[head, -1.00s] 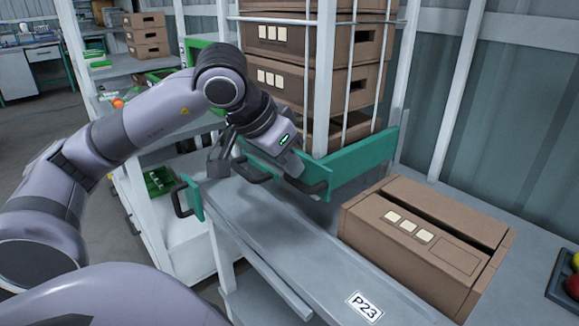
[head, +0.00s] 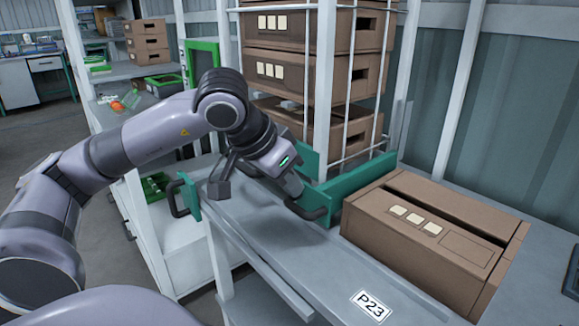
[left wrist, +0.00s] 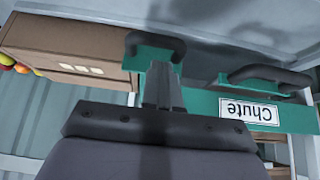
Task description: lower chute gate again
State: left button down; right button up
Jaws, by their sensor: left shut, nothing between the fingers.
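The green chute gate (head: 355,190) crosses the grey chute bed (head: 262,225), low over it; a gap below it is not clear. In the left wrist view the gate (left wrist: 202,104) appears upside down with its "Chute" label (left wrist: 248,108). One black handle (head: 311,212) shows at its front; in the left wrist view it is the near handle (left wrist: 155,44), with a second handle (left wrist: 270,78) beside it. My left gripper (head: 297,192) is shut and empty, its fingertips (left wrist: 162,76) against or just over the gate by the near handle; contact is unclear. My right gripper is out of view.
A brown carton (head: 425,235) sits right of the gate on the table. Stacked cartons (head: 305,70) stand behind white bars. A smaller green panel with a black handle (head: 175,197) is at the left. The bed near the P23 label (head: 370,306) is clear.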

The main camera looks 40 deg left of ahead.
aim_at(291, 209)
pick_arm(q)
notch_tip(291, 209, down, 4)
jog(key=b, duration=0.3)
jog(key=shift+f, duration=0.25)
jog(key=shift+f+b, duration=0.35)
jog(key=shift+f, duration=0.15)
jog(key=shift+s, duration=0.1)
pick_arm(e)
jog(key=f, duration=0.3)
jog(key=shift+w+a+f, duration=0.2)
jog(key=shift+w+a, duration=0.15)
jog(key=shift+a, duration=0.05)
pick_arm(q)
jog(key=shift+f, duration=0.1)
jog(key=v, duration=0.7)
jog(key=shift+r+p, duration=0.45)
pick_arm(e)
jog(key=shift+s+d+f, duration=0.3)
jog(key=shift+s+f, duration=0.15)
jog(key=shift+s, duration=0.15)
